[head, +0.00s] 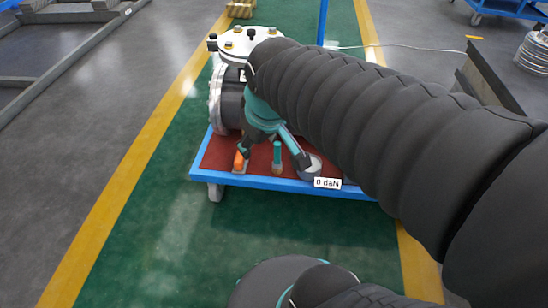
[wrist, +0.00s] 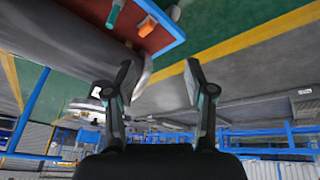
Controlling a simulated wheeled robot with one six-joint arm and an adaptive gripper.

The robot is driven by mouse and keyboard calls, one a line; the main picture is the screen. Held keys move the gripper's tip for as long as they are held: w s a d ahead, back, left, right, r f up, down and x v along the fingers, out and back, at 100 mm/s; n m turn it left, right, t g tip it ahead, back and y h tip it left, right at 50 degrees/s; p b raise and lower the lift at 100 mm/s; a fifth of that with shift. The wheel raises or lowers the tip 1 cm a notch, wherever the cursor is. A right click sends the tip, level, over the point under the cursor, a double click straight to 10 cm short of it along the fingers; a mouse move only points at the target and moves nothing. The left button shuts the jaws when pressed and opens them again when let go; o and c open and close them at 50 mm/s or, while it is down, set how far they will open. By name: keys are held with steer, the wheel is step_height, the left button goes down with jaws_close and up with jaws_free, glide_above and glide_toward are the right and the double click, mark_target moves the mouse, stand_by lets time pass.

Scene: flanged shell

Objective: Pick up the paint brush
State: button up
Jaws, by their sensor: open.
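A thin upright item with a green handle and a tan lower end, which looks like the paint brush (head: 277,153), is on the red top of the blue-framed cart (head: 262,181). My gripper (head: 273,156) is open, with its fingers spread to either side of that item in the head view. How far apart they are in depth is unclear. In the wrist view my gripper (wrist: 158,78) is empty, with floor and distant railings between the fingers. A green piece (wrist: 115,12) on the red surface there may be the brush, off to the upper left.
An orange item (head: 239,161) stands left of the green handle, and a grey round item (head: 313,167) lies right, by a "0 daN" label. A flanged shell (head: 217,98) with a white bolted cover (head: 235,45) stands behind.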

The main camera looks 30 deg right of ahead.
steer(key=w+d+f+n+g, duration=0.2)
steer(key=w+d+f+n, duration=0.15)
steer(key=w, duration=0.65)
steer(key=n+g+p, duration=0.2)
steer(key=n+g, duration=0.1)
steer(key=n, duration=0.6)
glide_above(276, 145)
step_height(276, 145, down, 18)
steer(key=shift+a+r, duration=0.1)
step_height(276, 145, down, 8)
steer(key=shift+f+b, duration=0.2)
steer(key=shift+b, duration=0.2)
steer(key=shift+w+d+f, duration=0.1)
steer(key=shift+d+f, duration=0.1)
steer(key=shift+f, duration=1.25)
steer(key=shift+w+d+f, duration=0.1)
steer(key=shift+d+f, duration=0.1)
steer(key=shift+f, duration=1.2)
jaws_close()
